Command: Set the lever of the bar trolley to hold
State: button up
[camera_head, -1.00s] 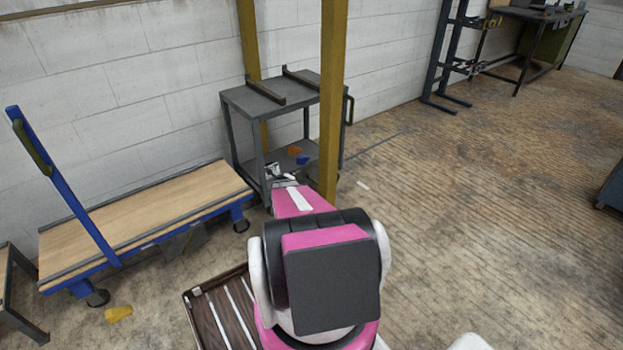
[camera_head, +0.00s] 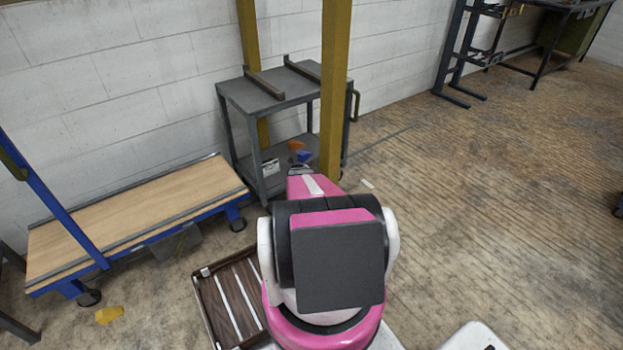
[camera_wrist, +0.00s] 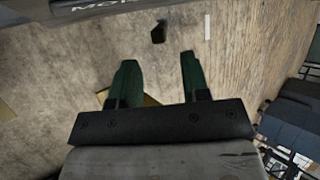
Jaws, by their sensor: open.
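In the head view my arm hides the gripper.
A blue flatbed cart with a wooden deck (camera_head: 140,215) is at left. A slatted brown crate (camera_head: 230,300) lies beside my arm. Orange (camera_head: 296,145) and blue (camera_head: 304,157) pieces show near the lower shelf.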

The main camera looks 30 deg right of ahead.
jog(key=x, duration=0.7)
jog(key=shift+w+d+f, duration=0.2)
jog(key=shift+f, duration=0.05)
grip_shut()
